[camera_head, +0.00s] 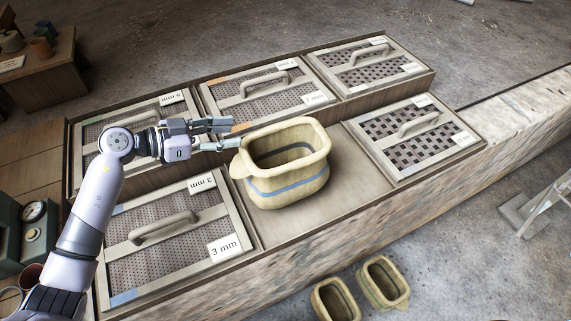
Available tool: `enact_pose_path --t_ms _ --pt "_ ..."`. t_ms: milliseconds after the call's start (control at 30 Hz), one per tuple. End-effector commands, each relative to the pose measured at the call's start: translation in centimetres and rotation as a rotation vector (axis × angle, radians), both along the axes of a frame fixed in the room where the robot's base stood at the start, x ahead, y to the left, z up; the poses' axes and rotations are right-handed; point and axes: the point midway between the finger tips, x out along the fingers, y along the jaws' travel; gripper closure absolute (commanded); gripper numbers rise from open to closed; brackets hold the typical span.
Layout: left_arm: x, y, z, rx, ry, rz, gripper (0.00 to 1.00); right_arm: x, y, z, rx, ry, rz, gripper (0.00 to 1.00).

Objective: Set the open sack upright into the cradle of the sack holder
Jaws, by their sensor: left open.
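The open sack (262,188) is cream with a blue stripe. It stands upright, mouth up, on a bare panel of the bench among the screens. My left gripper (236,134) is open at the sack's upper left. One finger is close to the sack's rim and side lug; I cannot tell whether it touches. No sack is between the fingers. A pale metal frame on a flat plate (517,213) is cut off at the right edge; I cannot tell whether it is the sack holder. My right gripper is not in view.
Handled screens in wooden frames surround the sack, including a 3 mm screen (170,240) and a coarse screen (415,135). Two similar open sacks (335,303) (372,290) stand on the floor below. A device with a dial (33,212) is at the left. Bare bench lies right of the sack.

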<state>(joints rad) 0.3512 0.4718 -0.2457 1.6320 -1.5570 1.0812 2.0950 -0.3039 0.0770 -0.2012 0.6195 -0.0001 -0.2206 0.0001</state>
Motion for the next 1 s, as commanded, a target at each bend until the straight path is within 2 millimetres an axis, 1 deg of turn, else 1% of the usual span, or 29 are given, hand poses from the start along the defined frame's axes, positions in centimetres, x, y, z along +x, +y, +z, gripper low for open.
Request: enact_pose_path --t_ms 33,100,200,367,433,600,700,800,1000 --pt "0.4 -1.1 -0.1 -0.004 -0.001 -0.001 0.58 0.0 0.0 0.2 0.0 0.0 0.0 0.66" --pt "0.9 -2.1 -0.5 -0.004 -0.001 0.0 0.58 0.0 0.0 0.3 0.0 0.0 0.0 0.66" --pt "1.3 -3.2 -0.9 -0.003 -0.001 0.001 0.58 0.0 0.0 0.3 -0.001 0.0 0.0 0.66" --pt "1.6 -4.0 -1.2 -0.001 -0.002 0.0 0.58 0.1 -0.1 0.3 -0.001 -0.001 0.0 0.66" --pt "1.9 -4.6 -1.5 -0.003 -0.001 0.0 0.58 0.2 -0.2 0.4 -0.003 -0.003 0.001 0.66" --pt "2.9 -7.1 -2.2 -0.004 -0.002 0.0 0.58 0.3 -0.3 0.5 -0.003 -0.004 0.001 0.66" --pt "3.4 -8.2 -2.7 -0.003 -0.001 0.001 0.58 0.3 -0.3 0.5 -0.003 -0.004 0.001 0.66" --pt "3.6 -8.8 -2.8 -0.001 -0.003 -0.001 0.58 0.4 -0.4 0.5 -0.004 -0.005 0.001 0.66" --pt "3.7 -8.9 -2.9 0.0 -0.002 0.0 0.58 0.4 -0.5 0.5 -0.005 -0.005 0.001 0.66"
